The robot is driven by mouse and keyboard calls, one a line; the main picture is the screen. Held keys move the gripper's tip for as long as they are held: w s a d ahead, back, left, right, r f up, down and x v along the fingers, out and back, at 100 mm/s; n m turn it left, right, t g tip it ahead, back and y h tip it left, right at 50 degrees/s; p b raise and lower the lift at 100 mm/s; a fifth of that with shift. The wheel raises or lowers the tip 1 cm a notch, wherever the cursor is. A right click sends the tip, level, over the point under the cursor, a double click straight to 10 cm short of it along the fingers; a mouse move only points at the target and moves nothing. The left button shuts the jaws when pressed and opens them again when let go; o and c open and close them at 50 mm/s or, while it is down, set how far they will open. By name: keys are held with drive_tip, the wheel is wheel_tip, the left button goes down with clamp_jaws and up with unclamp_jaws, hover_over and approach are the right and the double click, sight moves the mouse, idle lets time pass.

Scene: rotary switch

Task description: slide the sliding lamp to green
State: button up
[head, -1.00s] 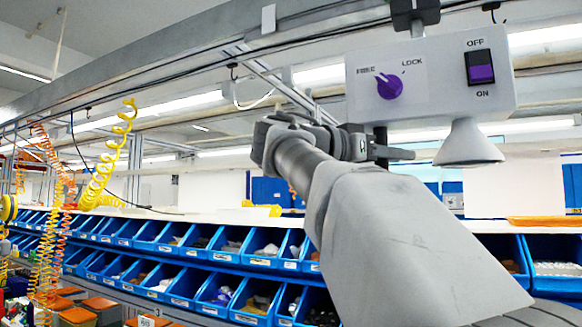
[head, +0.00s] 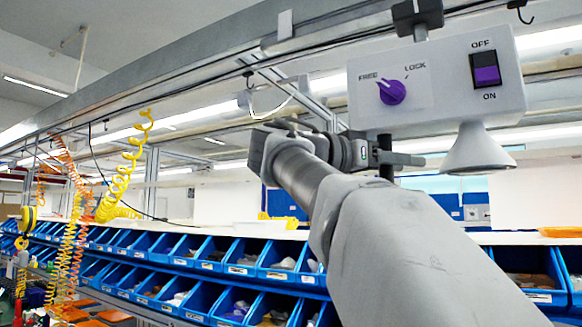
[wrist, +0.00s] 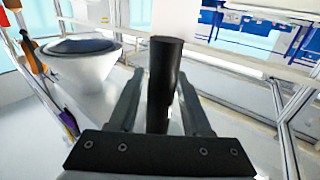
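The sliding lamp (head: 430,85) is a white box hung from the overhead rail by a black clamp (head: 418,14). Its purple rotary knob (head: 393,92) points to FREE, and its purple rocker switch (head: 485,70) is at the right, between OFF and ON. A white lamp cone (head: 476,150) hangs below; it also shows at upper left in the wrist view (wrist: 82,68). A black handle (wrist: 163,85) stands between the fingers of my gripper (wrist: 160,92). The fingers look open around it, with a narrow gap at the left; contact on the right is unclear. No green mark shows.
The grey rail (head: 200,60) runs overhead from upper right to far left. Blue parts bins (head: 195,254) line the shelves behind my arm. Yellow (head: 128,165) and orange (head: 72,205) coiled hoses hang at the left.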

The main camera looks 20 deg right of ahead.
drive_tip(key=shift+o, duration=0.3)
drive_tip(key=s+a, duration=0.1)
drive_tip(key=a, duration=1.6)
drive_tip(key=shift+s+a, duration=0.2)
